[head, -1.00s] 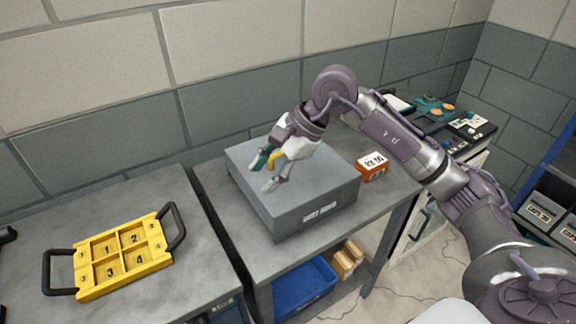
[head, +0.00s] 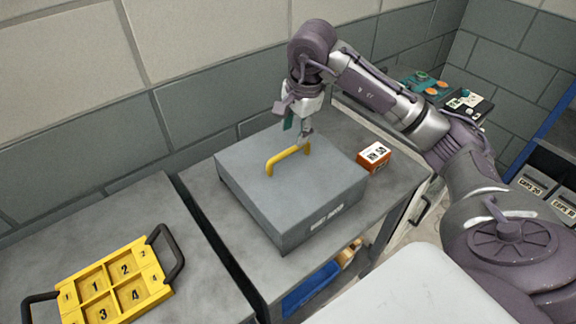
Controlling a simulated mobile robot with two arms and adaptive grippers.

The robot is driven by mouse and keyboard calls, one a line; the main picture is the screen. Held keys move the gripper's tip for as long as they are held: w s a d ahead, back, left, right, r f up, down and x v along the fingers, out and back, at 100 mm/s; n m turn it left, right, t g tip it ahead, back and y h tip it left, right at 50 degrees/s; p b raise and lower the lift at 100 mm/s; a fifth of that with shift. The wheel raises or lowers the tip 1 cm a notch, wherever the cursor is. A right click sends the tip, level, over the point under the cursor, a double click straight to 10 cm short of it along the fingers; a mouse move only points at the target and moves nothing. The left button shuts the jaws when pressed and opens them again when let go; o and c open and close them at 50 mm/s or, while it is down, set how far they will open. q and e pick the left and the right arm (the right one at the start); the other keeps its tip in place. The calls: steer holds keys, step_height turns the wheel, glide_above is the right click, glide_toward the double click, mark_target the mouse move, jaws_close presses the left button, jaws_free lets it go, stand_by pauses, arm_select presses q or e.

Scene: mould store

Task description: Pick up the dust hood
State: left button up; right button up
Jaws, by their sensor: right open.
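The dust hood (head: 300,190) is a grey box-shaped cover with a yellow handle (head: 287,157) on its top. It sits flat on the grey table, with a white label on its front face. My right gripper (head: 296,135) is open and points down at the far right end of the handle, close to it. I cannot tell whether a finger touches the handle. What lies under the hood is hidden. My left gripper is not in view.
A yellow tray with numbered compartments and black handles (head: 163,294) lies on the left table. A small orange box (head: 374,157) stands right of the hood. A blue bin (head: 312,289) is on the shelf below. A block wall stands close behind.

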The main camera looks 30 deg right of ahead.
mark_target(290, 149)
steer(key=f, duration=0.2)
steer(key=shift+w+f, duration=0.4)
steer(key=shift+f, duration=0.2)
step_height(290, 149, down, 3)
steer(key=shift+w+a+r+p, duration=0.15)
steer(key=shift+r+p, duration=0.05)
steer(key=shift+p, duration=1)
steer(key=shift+w+f, duration=0.25)
steer(key=shift+f, duration=1.05)
steer(key=shift+w, duration=0.1)
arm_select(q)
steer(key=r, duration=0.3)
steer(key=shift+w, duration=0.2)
arm_select(e)
jaws_close()
